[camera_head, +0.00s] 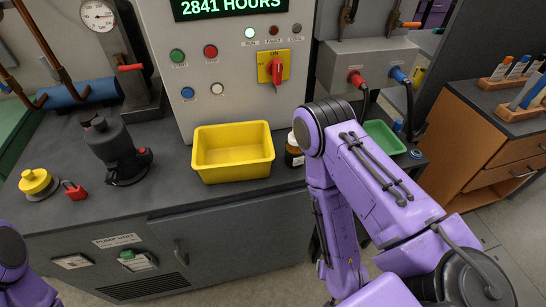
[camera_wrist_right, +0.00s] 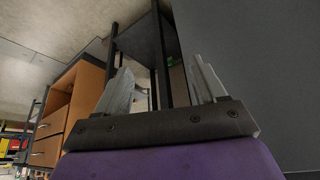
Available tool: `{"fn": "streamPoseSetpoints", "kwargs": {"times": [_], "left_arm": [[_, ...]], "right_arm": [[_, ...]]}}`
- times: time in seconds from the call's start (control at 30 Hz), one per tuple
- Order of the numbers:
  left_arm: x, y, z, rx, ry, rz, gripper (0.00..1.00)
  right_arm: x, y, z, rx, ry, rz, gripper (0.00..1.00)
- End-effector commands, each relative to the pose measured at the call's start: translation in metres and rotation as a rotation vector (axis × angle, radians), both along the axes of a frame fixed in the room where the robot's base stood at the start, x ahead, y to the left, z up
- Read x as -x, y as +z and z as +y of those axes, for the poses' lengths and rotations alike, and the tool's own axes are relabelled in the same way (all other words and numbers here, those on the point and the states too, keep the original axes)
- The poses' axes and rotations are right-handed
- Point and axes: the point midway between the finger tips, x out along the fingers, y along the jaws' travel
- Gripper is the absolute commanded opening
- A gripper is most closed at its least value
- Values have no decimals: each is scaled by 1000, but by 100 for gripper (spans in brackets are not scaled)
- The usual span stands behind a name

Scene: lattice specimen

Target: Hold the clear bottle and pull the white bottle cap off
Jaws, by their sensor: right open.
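A small dark amber-brown bottle (camera_head: 293,157) with a pale label stands on the grey counter, just right of the yellow bin. My right arm partly covers it, and a pale cap seems to show at its top edge. I see no bottle that is clearly transparent. My right arm crosses in front of the counter in the head view, and its gripper is hidden there. In the right wrist view my right gripper (camera_wrist_right: 160,68) is open, with nothing between its two grey fingers. Only a purple part of my left arm shows at the lower left; its gripper is out of view.
A yellow bin (camera_head: 233,173) stands empty at the counter's front. A green tray (camera_head: 384,138) lies behind my right arm. A dark pump (camera_head: 115,150), a yellow knob (camera_head: 36,183) and a red padlock (camera_head: 74,190) are at left. A control panel (camera_head: 225,70) stands behind.

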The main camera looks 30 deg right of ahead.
Motion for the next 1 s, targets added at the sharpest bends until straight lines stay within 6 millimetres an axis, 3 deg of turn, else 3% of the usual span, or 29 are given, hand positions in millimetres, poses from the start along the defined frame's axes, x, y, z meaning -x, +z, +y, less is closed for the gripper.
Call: {"fn": "streamPoseSetpoints", "kwargs": {"times": [0.07,0.17,0.2,0.3,0.4,0.5,0.6,0.77,0.9,1.0], "left_arm": [[0,-3,0,0,-1,1,74],[0,-3,0,0,-1,1,74],[0,-3,0,0,-1,1,74],[0,-3,0,0,-1,1,74],[0,-3,0,0,-1,1,74],[0,-3,0,0,0,1,74],[1,-4,0,0,0,2,74],[1,-20,0,0,0,1,74],[1,-42,0,0,0,1,74],[1,-71,0,0,0,1,74]], "right_arm": [[-45,19,18,-149,-206,-252,70],[-111,71,39,-475,-553,-645,70],[-135,99,44,-649,-706,-803,70],[-178,172,44,-1153,-1082,-1137,70],[-195,224,35,-1599,-1351,-1314,70],[-200,254,27,-1928,-1521,-1384,70],[-201,267,21,-2109,-1603,-1402,70],[-210,265,15,-2153,-1622,-1413,70],[-226,261,5,-2152,-1628,-1409,70],[-241,257,-2,-2150,-1621,-1416,70]]}}
